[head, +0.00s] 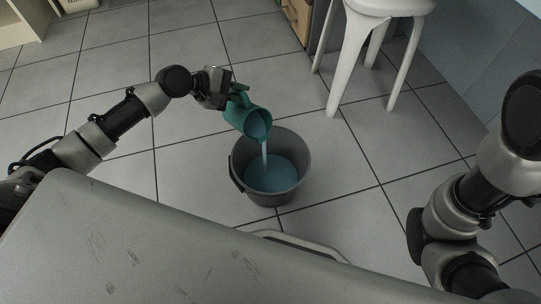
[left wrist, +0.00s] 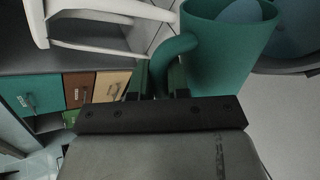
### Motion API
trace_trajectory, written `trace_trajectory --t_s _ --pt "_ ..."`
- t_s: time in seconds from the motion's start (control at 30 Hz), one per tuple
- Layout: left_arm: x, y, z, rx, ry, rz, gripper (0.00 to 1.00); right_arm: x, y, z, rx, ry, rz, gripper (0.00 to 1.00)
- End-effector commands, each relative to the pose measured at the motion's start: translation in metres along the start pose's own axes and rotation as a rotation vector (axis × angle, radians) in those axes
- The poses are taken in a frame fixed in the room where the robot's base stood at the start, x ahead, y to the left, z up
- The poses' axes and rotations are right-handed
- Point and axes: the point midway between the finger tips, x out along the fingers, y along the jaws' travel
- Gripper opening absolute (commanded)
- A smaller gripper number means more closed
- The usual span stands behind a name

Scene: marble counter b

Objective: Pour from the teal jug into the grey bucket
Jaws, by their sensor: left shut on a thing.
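The teal jug (head: 243,113) is tilted over the grey bucket (head: 234,160), its mouth facing down and to the right. A stream of blue liquid runs from the jug into the bucket, and blue liquid covers the bucket's bottom. The bucket stands upright on the tiled floor. My left gripper (head: 235,93) is shut on the jug's handle. In the left wrist view the jug (left wrist: 222,55) and its handle show close up, with blue liquid in its mouth and part of the bucket (left wrist: 290,64) behind. My right gripper is out of view; only the right arm shows.
A white stool (head: 352,50) stands behind and right of the bucket. A wooden-fronted cabinet (head: 298,20) is at the back. My grey base fills the front, close to the bucket. Floor around the bucket is clear.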

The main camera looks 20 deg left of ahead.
Motion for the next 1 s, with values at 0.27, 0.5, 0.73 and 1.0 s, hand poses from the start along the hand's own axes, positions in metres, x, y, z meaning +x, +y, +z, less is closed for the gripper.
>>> trace_trajectory --t_s 0.27,0.5,0.73,1.0 --pt "0.0002 0.0005 0.0022 0.016 0.01 0.003 0.0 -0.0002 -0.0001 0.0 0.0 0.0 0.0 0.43" --pt "0.0008 -0.0003 0.0035 0.032 0.021 0.003 0.0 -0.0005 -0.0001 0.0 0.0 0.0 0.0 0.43" --pt "0.0013 -0.0011 0.0052 0.049 0.032 0.003 0.0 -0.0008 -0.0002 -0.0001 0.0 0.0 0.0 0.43" --pt "0.0021 -0.0024 0.0074 0.07 0.045 0.003 0.0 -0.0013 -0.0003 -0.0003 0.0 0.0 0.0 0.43"
